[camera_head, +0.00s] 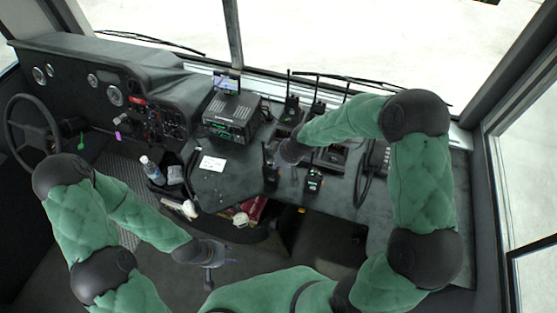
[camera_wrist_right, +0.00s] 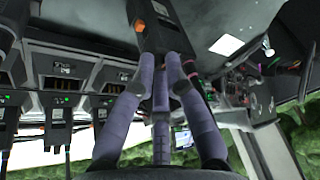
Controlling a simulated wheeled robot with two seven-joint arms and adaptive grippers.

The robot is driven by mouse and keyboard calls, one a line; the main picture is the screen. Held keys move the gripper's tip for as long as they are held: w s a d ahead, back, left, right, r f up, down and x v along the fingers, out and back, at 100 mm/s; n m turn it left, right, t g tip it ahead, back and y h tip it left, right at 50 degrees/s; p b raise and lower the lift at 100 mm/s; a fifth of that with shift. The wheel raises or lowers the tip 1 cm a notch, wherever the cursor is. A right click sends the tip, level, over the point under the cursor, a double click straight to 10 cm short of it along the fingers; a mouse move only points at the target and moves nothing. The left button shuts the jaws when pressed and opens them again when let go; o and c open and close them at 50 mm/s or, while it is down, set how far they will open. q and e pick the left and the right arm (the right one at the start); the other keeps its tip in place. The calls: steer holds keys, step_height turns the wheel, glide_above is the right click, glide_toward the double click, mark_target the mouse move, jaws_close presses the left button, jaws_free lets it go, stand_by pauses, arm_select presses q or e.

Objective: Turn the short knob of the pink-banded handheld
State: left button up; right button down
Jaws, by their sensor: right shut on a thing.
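My right gripper (camera_wrist_right: 160,72) is shut on a small part at the end of a dark handheld (camera_wrist_right: 152,28), seen at the top of the right wrist view. The handheld has an orange button and a pale label. In the head view, my right gripper (camera_head: 284,157) is beside an upright dark handheld (camera_head: 270,172) on the dashboard. My left gripper (camera_head: 208,276) hangs low, away from the dashboard; its fingers are too small to read.
Another handheld with a green light (camera_head: 314,181) stands just right. More handhelds with antennas (camera_head: 292,108) stand behind. A boxy radio (camera_head: 228,120), a white card (camera_head: 212,163) and a bottle (camera_head: 152,170) are to the left. A corded handset (camera_head: 375,160) is to the right.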

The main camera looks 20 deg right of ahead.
steer(key=c, duration=1.3)
jaws_free()
steer(key=v, duration=1.2)
steer(key=shift+f, duration=0.1)
